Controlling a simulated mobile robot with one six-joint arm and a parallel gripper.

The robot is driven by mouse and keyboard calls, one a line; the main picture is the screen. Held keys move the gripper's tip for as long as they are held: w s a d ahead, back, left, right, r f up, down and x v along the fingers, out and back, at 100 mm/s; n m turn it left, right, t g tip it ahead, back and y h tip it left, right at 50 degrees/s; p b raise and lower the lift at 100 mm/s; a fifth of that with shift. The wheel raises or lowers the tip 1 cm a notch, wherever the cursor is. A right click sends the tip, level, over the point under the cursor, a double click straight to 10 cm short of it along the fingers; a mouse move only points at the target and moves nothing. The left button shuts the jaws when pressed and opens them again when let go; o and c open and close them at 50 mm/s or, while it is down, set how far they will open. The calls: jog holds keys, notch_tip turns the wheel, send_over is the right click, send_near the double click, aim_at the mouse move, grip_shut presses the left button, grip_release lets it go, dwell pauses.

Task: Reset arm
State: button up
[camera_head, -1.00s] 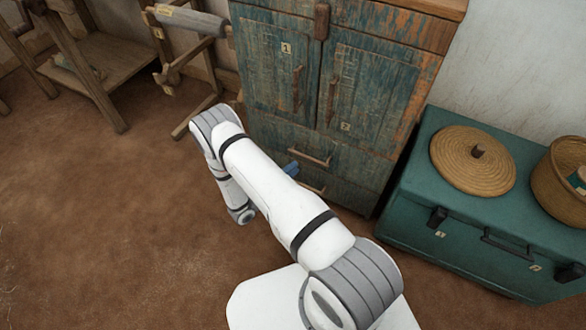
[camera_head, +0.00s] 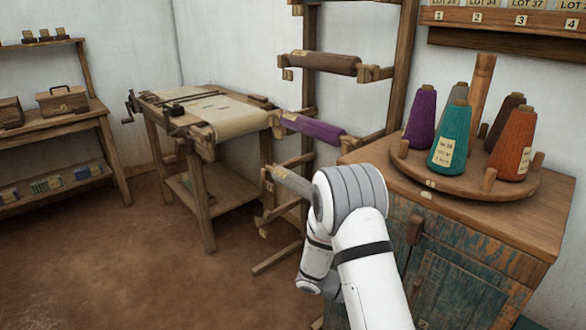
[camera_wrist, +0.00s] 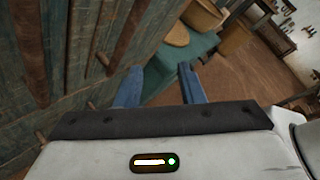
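My gripper (camera_wrist: 160,76) shows in the wrist view as two blue fingers standing well apart, with nothing held between them. It is near the front of the worn blue-green wooden cabinet (camera_wrist: 35,95), whose doors and handles fill the left of that view. In the head view my white and grey arm is bent in front of the same cabinet (camera_head: 460,285). The gripper itself does not show in the head view.
A teal chest (camera_wrist: 203,47) lies beyond the fingers. On the cabinet top, a round wooden stand (camera_head: 475,187) carries several yarn cones. A roller rack (camera_head: 311,100) and a loom-like table (camera_head: 232,113) stand left of the cabinet. Brown floor is open at left.

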jog(key=s+a+r+m+t+y+p, duration=0.2)
jog(key=s+a+r+m+y+p, duration=0.1)
jog(key=r, duration=1)
jog(key=s+a+r+m+t+y+p, duration=0.2)
jog(key=s+r+m+y+p, duration=0.4)
jog(key=r+m+p, duration=0.3)
jog(key=s+a+r+m+t+y+p, duration=0.2)
jog(key=s+r+m+y+p, duration=0.3)
jog(key=r+m, duration=0.5)
notch_tip(320, 180, up, 7)
jog(key=shift+s+a+r+t+p, duration=0.1)
jog(key=shift+s+a+t+p, duration=0.2)
jog(key=shift+s+a+p, duration=0.65)
jog(key=shift+d, duration=0.15)
